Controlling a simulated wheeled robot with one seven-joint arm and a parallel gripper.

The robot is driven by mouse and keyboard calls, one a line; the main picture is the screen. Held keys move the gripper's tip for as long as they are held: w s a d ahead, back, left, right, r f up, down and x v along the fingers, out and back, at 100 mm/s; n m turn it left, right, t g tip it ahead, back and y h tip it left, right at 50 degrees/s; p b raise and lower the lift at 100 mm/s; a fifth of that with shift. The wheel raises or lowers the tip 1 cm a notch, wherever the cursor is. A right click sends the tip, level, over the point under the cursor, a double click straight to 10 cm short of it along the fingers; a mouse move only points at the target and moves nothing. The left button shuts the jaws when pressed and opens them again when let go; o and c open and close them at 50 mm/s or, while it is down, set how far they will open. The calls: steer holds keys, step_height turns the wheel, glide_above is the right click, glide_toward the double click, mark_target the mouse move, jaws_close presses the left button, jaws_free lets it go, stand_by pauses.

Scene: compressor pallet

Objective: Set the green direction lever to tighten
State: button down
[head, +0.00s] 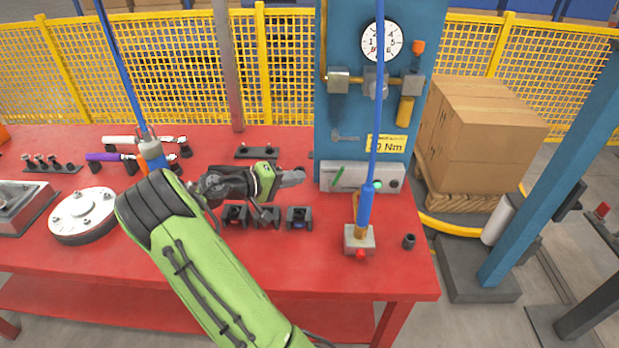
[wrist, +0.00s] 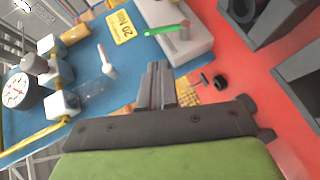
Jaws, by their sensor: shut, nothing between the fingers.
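The green direction lever (head: 338,177) sits on the front of a light grey box (head: 362,181) at the foot of the blue panel. It leans, with its top toward the right in the head view. In the wrist view the lever (wrist: 164,31) lies across the same grey box (wrist: 188,45), beyond my fingertips. My gripper (head: 300,175) is shut and empty, just left of the box and apart from the lever. The gripper (wrist: 157,72) points toward the box in the wrist view. I cannot read any marks beside the lever.
A blue tool (head: 366,208) hangs from its hose in front of the box, above a small block (head: 360,239). Black holders (head: 266,216) stand on the red table (head: 330,270) below my gripper. The panel (head: 335,60) carries a gauge (head: 382,42) and a yellow sign (head: 386,144).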

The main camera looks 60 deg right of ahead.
mark_target(337, 176)
steer(key=b+x, duration=0.2)
steer(key=x, duration=0.8)
steer(key=shift+r, duration=0.1)
stand_by(0.4)
